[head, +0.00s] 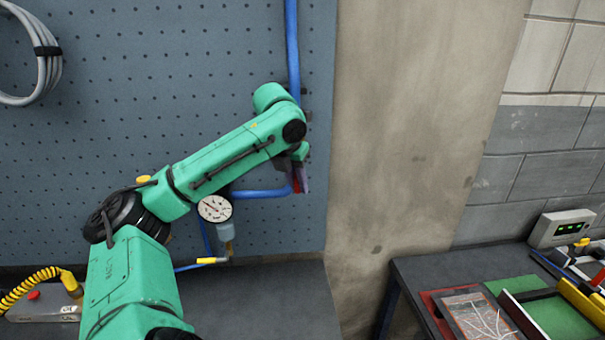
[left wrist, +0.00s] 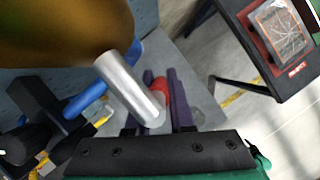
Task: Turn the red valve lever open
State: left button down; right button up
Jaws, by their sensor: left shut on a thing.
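The red valve lever (head: 296,186) shows as a small red piece by the blue pipe, mostly hidden by my gripper. My left gripper (head: 302,176) is at the lever, at the end of the green arm. In the left wrist view, its two purple fingers (left wrist: 162,76) are shut on the red lever (left wrist: 162,90), which lies between them. A silver cylinder (left wrist: 131,88) stands close beside the fingers and hides part of the lever. How far the lever is turned cannot be told. My right gripper is in neither view.
A blue pipe (head: 292,45) runs down the pegboard (head: 150,60). A pressure gauge (head: 215,208) sits left of the gripper. A dark bench (head: 260,300) lies below. A side table (head: 425,270) with trays stands at right. A blurred brass-coloured shape (left wrist: 60,30) fills the wrist view's upper left.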

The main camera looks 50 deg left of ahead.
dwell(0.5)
pick_arm(q)
jog(key=c, duration=0.8)
grip_release()
jog(key=shift+s, duration=0.1)
jog(key=shift+r, duration=0.1)
